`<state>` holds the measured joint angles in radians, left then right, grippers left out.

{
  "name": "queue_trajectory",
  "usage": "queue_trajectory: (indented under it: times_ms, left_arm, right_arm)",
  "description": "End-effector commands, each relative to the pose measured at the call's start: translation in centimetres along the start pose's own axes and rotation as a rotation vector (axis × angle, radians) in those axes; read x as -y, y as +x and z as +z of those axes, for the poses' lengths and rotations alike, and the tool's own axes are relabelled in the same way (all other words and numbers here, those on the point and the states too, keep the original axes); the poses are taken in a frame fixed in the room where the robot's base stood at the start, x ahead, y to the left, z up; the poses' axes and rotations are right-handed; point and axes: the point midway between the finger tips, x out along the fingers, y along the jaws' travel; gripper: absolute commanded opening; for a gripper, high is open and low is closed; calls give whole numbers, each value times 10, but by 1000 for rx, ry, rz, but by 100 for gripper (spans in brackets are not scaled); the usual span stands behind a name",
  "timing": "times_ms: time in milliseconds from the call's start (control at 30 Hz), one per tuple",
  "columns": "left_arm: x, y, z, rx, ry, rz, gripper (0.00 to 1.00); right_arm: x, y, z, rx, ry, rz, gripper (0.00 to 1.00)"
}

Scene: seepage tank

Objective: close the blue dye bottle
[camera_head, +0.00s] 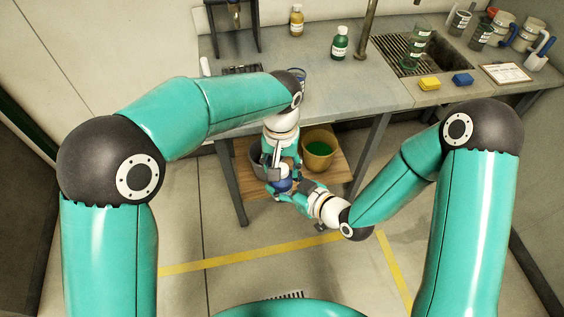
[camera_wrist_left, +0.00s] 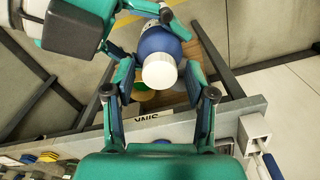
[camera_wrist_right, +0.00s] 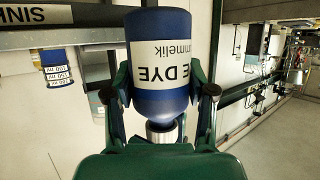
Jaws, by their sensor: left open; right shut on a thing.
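The blue dye bottle (camera_head: 283,186) is held in the air in front of the bench, between my two grippers. My right gripper (camera_wrist_right: 162,85) is shut around its body; the label (camera_wrist_right: 160,50) reads upside down in the right wrist view. A pale cap (camera_wrist_left: 159,71) sits at the neck end of the bottle (camera_wrist_left: 158,42) in the left wrist view. My left gripper (camera_wrist_left: 160,80) is open, with its fingers on either side of the cap and a gap each side. In the head view my left gripper (camera_head: 279,165) is above the bottle. I cannot tell whether the cap is seated.
A yellow bucket (camera_head: 318,148) stands on the shelf below, close behind my grippers. The floor in front is clear.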

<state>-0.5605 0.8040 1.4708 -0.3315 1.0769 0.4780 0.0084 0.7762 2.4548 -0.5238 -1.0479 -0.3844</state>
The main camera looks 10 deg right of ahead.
Motion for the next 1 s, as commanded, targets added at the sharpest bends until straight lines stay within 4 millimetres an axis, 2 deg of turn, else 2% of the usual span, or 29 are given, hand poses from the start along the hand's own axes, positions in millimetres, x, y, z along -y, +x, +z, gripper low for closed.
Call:
queue_trajectory:
  times_ms: [33,300,367,600,633,800,1000]
  left_arm:
    - [0,0,0,0,0,0,54]
    - [0,0,0,0,0,0,9]
    - [0,0,0,0,1,0,0]
    - [0,0,0,0,11,0,0]
    - [0,0,0,0,11,0,35]
    - [0,0,0,0,10,0,63]
    - [0,0,0,0,10,0,63]
  right_arm:
    - [0,0,0,-1,0,0,0]
    - [0,0,0,-1,0,0,0]
    - [0,0,0,-1,0,0,0]
    - [0,0,0,-1,0,0,0]
    - [0,0,0,-1,0,0,0]
    - [0,0,0,-1,0,0,0]
    - [0,0,0,-1,0,0,0]
